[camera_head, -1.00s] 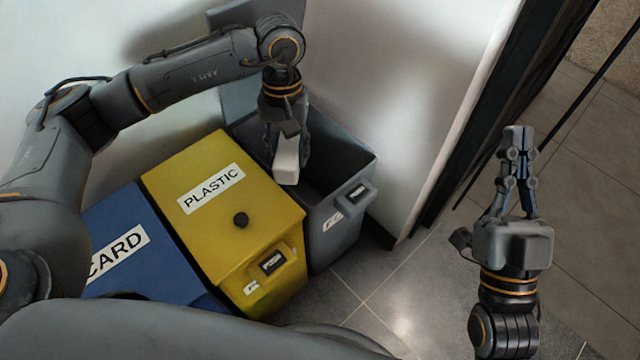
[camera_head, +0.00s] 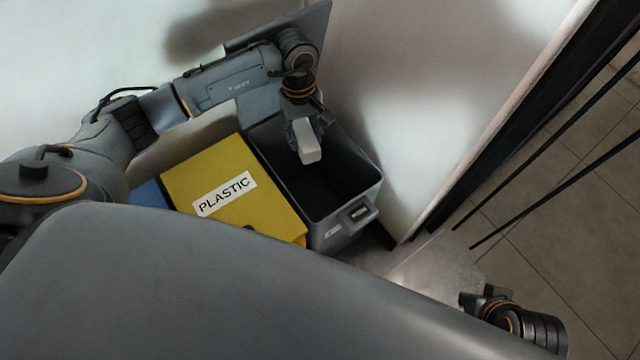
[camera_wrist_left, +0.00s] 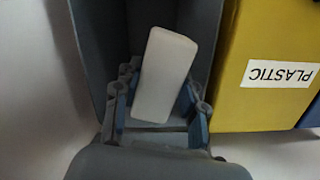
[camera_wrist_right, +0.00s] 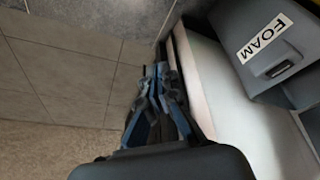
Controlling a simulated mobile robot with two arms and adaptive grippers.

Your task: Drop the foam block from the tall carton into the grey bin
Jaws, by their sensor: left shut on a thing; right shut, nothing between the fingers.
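The white foam block (camera_head: 307,142) is between the fingers of my left gripper (camera_head: 304,128), above the open mouth of the grey bin (camera_head: 345,228). In the left wrist view the foam block (camera_wrist_left: 165,75) sits slightly tilted between the fingers (camera_wrist_left: 158,95), with the bin's grey walls (camera_wrist_left: 92,45) around and behind it. The right wrist view shows the bin's grey side (camera_wrist_right: 240,80) with a FOAM label (camera_wrist_right: 265,38). The tall carton is not in view.
A yellow PLASTIC bin (camera_head: 215,165) stands directly left of the grey bin. A blue bin (camera_head: 148,194) is partly visible beyond it. A white wall (camera_head: 440,80) rises behind and to the right. Tiled floor (camera_head: 560,210) lies open at the right.

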